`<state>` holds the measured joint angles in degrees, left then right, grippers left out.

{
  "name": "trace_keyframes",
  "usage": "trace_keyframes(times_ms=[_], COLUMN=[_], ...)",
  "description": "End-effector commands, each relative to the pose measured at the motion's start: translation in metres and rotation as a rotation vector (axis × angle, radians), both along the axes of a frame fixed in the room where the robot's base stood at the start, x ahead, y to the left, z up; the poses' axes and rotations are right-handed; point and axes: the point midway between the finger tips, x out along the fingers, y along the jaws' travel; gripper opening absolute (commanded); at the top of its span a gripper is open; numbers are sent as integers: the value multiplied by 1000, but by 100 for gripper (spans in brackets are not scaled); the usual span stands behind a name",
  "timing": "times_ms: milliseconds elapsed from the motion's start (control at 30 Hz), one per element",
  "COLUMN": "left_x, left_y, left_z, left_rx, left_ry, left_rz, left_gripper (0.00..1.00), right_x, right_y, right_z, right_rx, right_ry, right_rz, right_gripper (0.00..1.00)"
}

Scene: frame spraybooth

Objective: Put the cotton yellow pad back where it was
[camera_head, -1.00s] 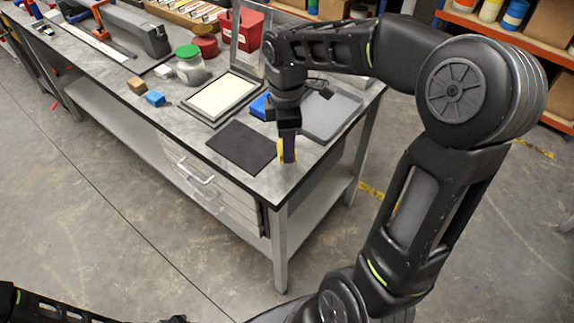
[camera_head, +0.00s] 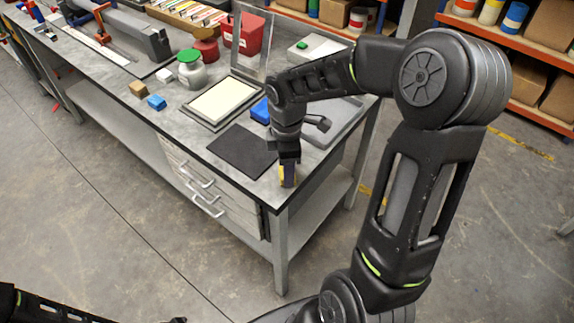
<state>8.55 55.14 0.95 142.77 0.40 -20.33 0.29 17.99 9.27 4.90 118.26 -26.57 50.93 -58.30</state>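The yellow pad (camera_head: 282,173) shows as a small yellow patch at the fingers of my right gripper (camera_head: 288,181), near the table's front right corner. The fingers hide most of it. The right gripper points down and appears shut on the pad; I cannot tell whether the pad touches the tabletop. My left arm shows at the bottom left, and a small dark tip, perhaps of its gripper, shows at the bottom edge, too cut off to read.
A black mat (camera_head: 242,151) lies left of the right gripper. Behind are a framed screen (camera_head: 222,101), a blue block (camera_head: 260,111) and a grey tray (camera_head: 335,125). A green-lidded jar (camera_head: 191,72) and small brown (camera_head: 138,89) and blue blocks (camera_head: 156,102) stand further left.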

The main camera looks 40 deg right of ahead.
Motion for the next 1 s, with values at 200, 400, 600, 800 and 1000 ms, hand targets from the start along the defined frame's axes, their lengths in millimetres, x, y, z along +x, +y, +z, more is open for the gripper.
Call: trace_keyframes(times_ms=[200,400,600,800,1000], left_x=[0,0,0,0,0], left_y=[0,0,0,0,0], left_z=[-2,-2,-2,-1,-1], left_rx=[0,-1,-1,-1,0], left_ry=[0,-1,-1,-1,0], left_rz=[0,-1,-1,-1,0], left_gripper=[36,36,36,36,36], right_x=[0,0,0,0,2], right_y=[0,0,0,0,0], right_z=[-2,-3,-3,-1,13], right_rx=[0,0,0,0,-1], right_ry=[0,-1,-1,-1,-5], right_rz=[0,0,0,0,-1], right_gripper=[16,60,70,70,70])
